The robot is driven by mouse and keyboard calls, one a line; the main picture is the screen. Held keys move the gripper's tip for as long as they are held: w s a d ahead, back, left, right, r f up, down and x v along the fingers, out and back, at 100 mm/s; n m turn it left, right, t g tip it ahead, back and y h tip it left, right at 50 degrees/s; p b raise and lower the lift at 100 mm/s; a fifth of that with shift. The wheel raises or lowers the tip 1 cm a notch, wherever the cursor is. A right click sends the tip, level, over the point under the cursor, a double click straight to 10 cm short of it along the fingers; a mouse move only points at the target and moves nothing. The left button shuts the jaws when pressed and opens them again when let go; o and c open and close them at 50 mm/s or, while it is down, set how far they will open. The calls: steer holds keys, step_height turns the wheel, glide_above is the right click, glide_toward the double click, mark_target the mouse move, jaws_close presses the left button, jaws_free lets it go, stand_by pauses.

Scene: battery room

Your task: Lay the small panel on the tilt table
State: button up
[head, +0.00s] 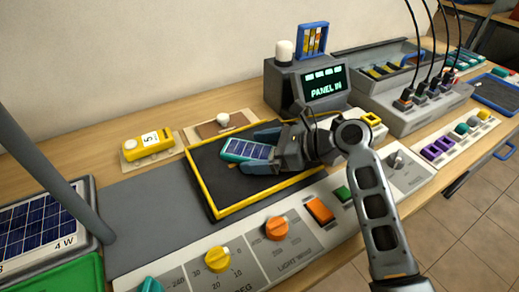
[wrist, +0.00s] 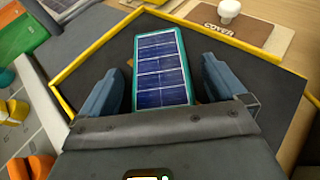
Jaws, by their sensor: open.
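The small panel (head: 247,150) has dark blue cells and a teal frame. It lies within the yellow-edged black tilt table (head: 213,172), toward its upper middle in the head view. My gripper (head: 258,148) is over the table with its blue fingers apart. In the wrist view the panel (wrist: 161,68) lies between the two fingers of my gripper (wrist: 160,85), with a gap on each side. The panel's near end is hidden by the gripper body. I cannot tell whether the panel rests fully flat.
A display (head: 325,86) behind reads "PANEL IN". Orange (head: 276,228) and yellow (head: 217,259) knobs stand along the front. A yellow meter (head: 148,145) and a cover plate with a white knob (head: 222,122) sit behind. A larger solar panel (head: 42,228) is at left.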

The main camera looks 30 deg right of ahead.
steer(key=v, duration=1.2)
steer(key=shift+r, duration=0.1)
stand_by(2.0)
